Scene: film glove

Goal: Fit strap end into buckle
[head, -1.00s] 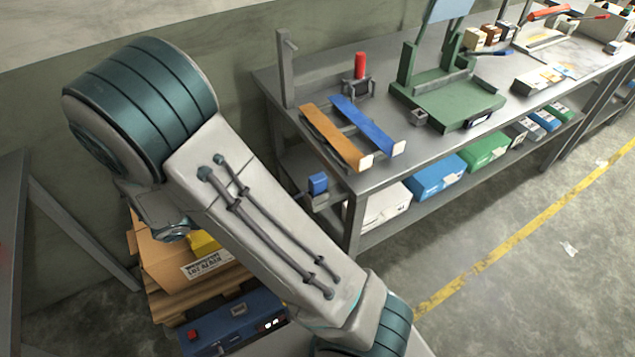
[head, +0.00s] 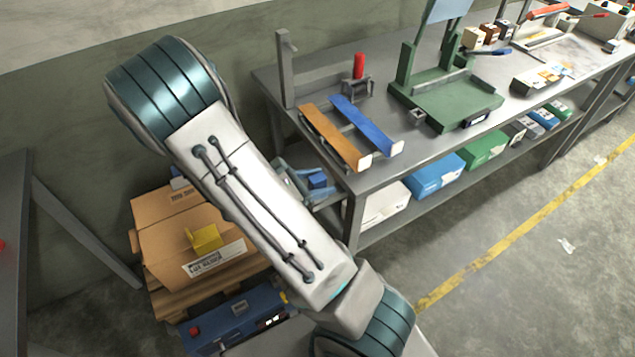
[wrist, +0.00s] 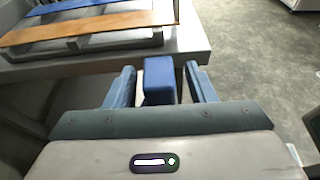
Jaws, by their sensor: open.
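An orange strap (head: 334,137) and a blue strap (head: 366,126), both with pale ends, lie side by side on a grey rack at the bench's near left corner. The wrist view also shows the orange strap (wrist: 85,27) and blue strap (wrist: 70,6). A grey bracket (head: 352,88) with a red upright piece stands behind them; I cannot tell whether it is the buckle. My arm partly hides the gripper in the head view.
The grey bench edge (wrist: 195,45) lies just beyond the gripper. A green fixture (head: 445,98) stands farther right on the bench. The floor right of the bench is open.

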